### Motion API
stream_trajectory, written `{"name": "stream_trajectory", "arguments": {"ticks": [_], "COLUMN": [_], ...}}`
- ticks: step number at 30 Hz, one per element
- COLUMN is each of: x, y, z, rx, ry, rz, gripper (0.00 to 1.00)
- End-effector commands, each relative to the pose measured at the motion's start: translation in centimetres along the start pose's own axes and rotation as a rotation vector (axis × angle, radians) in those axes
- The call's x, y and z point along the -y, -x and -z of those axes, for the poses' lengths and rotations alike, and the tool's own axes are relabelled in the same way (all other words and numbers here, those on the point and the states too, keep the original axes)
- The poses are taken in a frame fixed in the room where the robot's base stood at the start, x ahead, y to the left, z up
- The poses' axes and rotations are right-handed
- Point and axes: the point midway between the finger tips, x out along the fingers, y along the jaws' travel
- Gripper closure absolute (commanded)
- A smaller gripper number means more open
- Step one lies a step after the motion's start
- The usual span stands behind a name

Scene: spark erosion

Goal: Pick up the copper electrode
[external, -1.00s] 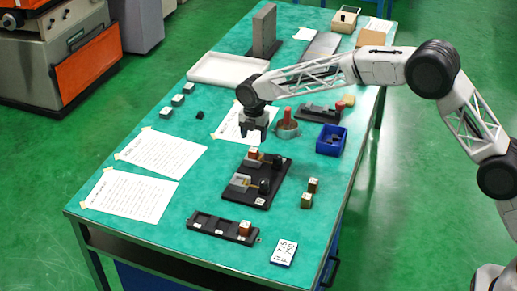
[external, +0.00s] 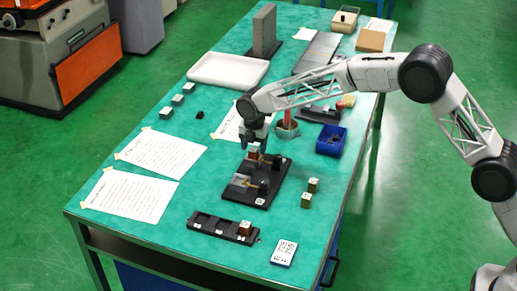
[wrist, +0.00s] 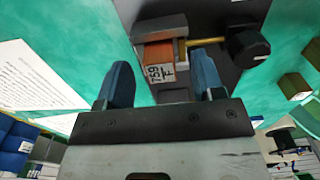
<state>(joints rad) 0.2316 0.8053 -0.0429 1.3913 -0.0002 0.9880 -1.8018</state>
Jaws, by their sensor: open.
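A copper electrode block (wrist: 160,52) with a white label reading "759 F" sits in a grey holder on the black fixture plate (wrist: 185,10) in the wrist view. In the external view this copper block (external: 253,151) shows at the fixture's far end, partly covered by my gripper. My gripper (external: 257,148) points down just over that block. In the wrist view its two blue fingers (wrist: 161,62) are open and apart, one toward each side of the labelled block. I cannot tell whether they touch it. Another copper block (external: 245,227) stands in the right end of a black rack.
Two brass-coloured blocks (external: 306,201) stand to the right. A blue bin (external: 331,141) and a round pot (external: 287,130) stand behind right. Paper sheets (external: 162,153) lie left. A number card (external: 284,252) lies front.

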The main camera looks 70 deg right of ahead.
Motion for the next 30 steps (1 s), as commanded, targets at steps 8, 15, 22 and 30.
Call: {"name": "stream_trajectory", "arguments": {"ticks": [8, 15, 22, 30], "x": [0.01, 0.01, 0.01, 0.01], "y": [-1.01, -1.0, -0.99, -0.98], "z": [0.01, 0.01, 0.01, 0.0], "rx": [0.0, 0.0, 0.0, 0.0], "ry": [0.0, 0.0, 0.0, 0.0], "rz": [0.0, 0.0, 0.0, 0.0], "gripper": [0.38, 0.38, 0.43, 0.84]}}
